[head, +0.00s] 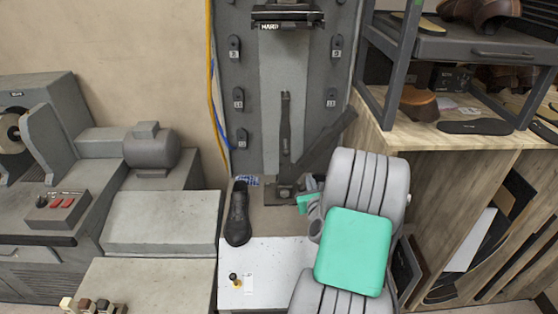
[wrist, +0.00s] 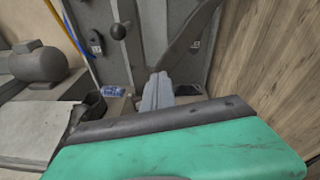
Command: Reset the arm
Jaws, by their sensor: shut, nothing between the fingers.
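My gripper (head: 306,198) is at the end of my grey and green arm, in front of the grey stitcher machine (head: 284,105). Its tip is mostly hidden by my own arm in the head view. In the wrist view the fingers of my gripper (wrist: 158,92) are pressed together with nothing between them. A dark shoe (head: 238,215) stands to the left of my gripper on the machine's base, and part of it shows at the left in the wrist view (wrist: 88,108). The machine's dark slanted lever (head: 325,143) rises just behind my gripper.
A white-topped surface (head: 262,255) lies below the shoe. Grey machinery (head: 160,220) with a motor (head: 151,150) stands at the left. A wooden shelf unit (head: 450,170) with shoes and soles stands close on the right of my arm. A yellow cable (head: 211,80) runs down the machine's left side.

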